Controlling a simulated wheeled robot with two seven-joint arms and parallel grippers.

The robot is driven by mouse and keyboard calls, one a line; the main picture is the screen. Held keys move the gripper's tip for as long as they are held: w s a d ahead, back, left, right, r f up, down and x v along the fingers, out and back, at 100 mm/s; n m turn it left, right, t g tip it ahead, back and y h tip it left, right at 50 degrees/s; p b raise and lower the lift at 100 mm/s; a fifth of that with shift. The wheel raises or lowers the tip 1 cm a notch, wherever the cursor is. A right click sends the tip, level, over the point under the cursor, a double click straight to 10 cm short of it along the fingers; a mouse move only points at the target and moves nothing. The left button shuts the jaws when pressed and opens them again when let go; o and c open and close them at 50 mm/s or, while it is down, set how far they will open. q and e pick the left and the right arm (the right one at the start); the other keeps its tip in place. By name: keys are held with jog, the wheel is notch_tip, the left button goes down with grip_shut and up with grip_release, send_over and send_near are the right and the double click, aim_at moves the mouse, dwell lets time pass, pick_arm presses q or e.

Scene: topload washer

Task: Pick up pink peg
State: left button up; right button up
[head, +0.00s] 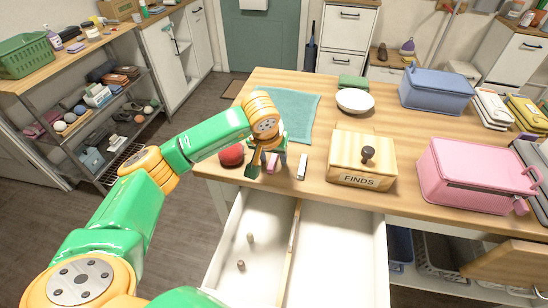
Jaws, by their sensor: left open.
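A small pink piece (272,163), which looks like the pink peg, is on the wooden table near its front edge, partly hidden by my left gripper. My left gripper (268,164) points down over it and is open, its fingers on either side of the pink piece as seen here. I cannot tell whether they touch it. My right gripper is not in view.
A red round object (232,155) and a small pale block (303,166) flank the gripper. Right stand a wooden FINDS box (361,160) and a pink case (470,172). Behind lies a teal cloth (295,110). Below, an open white drawer (335,255) holds two small pegs (250,237).

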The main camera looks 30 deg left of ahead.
pick_arm(q)
jog(key=shift+s+r, duration=0.1)
jog(key=shift+s, duration=0.05)
grip_shut()
